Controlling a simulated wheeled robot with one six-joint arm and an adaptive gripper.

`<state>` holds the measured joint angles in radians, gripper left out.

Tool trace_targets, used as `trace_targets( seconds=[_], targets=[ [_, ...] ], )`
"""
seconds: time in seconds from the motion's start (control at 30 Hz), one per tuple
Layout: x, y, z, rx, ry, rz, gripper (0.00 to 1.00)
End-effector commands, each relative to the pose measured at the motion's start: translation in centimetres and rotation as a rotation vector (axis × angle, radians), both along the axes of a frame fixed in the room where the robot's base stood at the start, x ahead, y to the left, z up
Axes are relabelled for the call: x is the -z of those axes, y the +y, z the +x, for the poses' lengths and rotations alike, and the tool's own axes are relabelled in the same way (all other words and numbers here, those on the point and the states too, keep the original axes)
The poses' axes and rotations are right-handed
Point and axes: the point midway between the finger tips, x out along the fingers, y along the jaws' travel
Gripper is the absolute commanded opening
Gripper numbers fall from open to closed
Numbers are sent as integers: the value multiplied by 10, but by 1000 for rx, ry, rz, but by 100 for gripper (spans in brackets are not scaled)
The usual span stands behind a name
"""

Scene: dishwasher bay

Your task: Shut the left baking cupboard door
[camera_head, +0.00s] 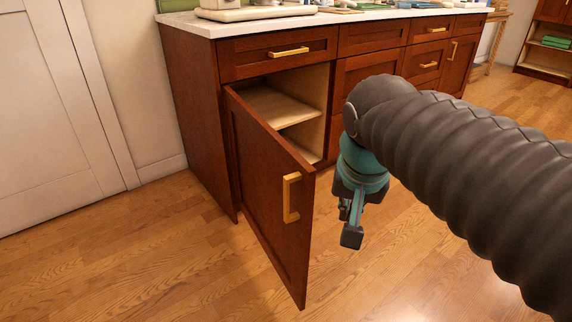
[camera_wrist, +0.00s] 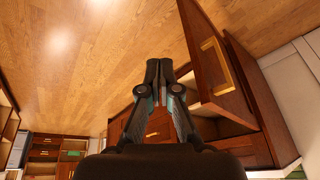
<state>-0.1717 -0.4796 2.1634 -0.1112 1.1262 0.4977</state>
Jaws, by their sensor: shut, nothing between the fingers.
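The left baking cupboard door (camera_head: 268,190) is reddish-brown wood with a gold bar handle (camera_head: 291,197). It stands wide open, swung out from the left end of the cabinet, and pale empty shelves (camera_head: 272,108) show behind it. My gripper (camera_head: 351,232) is just right of the door's free edge and points downward, apart from the handle. In the wrist view my gripper (camera_wrist: 159,68) is shut and empty, with the door (camera_wrist: 215,70) and its gold handle (camera_wrist: 216,65) to the right of the fingers.
The cabinet (camera_head: 190,110) continues right with closed drawers under a white countertop (camera_head: 215,24) bearing several items. A white door (camera_head: 50,120) is at the left. The wooden floor (camera_head: 130,270) is clear in front and to the left. A shelf unit (camera_head: 545,60) stands far right.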

Motion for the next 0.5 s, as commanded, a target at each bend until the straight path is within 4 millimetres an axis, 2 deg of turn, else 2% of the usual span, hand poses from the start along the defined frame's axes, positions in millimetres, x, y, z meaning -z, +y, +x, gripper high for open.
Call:
trace_targets(
  seconds=[0.03,0.17,0.3,0.5],
  targets=[
    [-7,11,16,42,23,2,0],
    [-27,36,50,203,65,0,0],
    [-43,70,84,387,84,-18,0],
    [-56,121,122,642,64,-50,0]
  ],
)
